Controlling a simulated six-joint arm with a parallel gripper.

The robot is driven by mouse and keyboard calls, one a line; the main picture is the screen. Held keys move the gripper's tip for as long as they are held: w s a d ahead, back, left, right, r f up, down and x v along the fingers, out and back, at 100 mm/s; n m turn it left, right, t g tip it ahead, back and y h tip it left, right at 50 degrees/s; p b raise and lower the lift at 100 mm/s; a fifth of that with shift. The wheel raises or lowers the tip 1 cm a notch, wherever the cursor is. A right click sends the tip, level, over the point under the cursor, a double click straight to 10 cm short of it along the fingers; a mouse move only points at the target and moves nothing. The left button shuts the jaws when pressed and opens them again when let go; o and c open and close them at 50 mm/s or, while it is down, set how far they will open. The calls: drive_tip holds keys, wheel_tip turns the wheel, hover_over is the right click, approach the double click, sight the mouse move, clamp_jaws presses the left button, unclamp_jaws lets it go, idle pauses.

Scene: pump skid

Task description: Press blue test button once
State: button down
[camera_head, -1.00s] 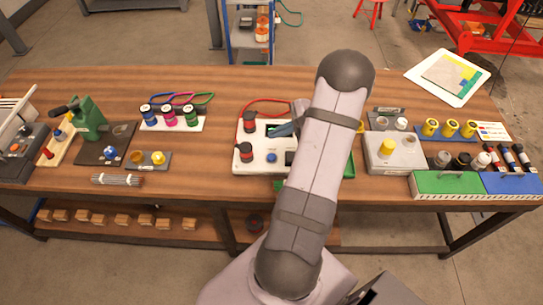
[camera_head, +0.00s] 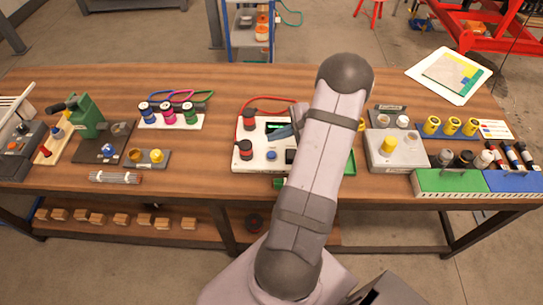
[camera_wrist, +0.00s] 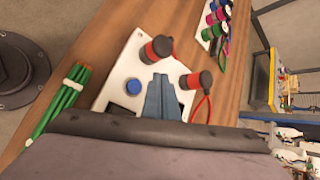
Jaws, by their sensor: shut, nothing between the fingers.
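The blue test button (camera_head: 271,155) is a small round cap on the front part of a white panel (camera_head: 250,161) on the bench. In the wrist view the blue button (camera_wrist: 133,86) lies to the left of my gripper (camera_wrist: 160,78), with clear panel surface between them. My gripper, with blue-grey fingers, is shut and empty. In the head view my gripper (camera_head: 283,132) is over the panel's back part, by the dark display, and my arm covers the panel's right side. The exact height of the fingertips above the panel is hard to tell.
Two red-and-black cylindrical connectors (camera_wrist: 158,47) (camera_wrist: 197,80) stand on the panel near my fingers, with a red cable (camera_head: 268,100) looping behind. Green rods (camera_wrist: 62,100) lie beside the panel. A grey box with a yellow knob (camera_head: 389,145) stands to the right.

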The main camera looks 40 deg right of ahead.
sight(275, 156)
drive_tip(key=shift+f+b, duration=1.9)
drive_tip(key=shift+f, duration=1)
drive_tip(key=shift+f, duration=0.15)
drive_tip(key=shift+f+b, duration=0.3)
drive_tip(key=shift+b, duration=0.2)
drive_tip(key=shift+f+b, duration=0.5)
idle(0.4)
drive_tip(key=shift+r, duration=0.1)
drive_tip(key=shift+r+p, duration=0.6)
drive_tip(key=shift+r, duration=0.25)
drive_tip(key=shift+r+p, duration=1.6)
drive_tip(key=shift+r, duration=0.9)
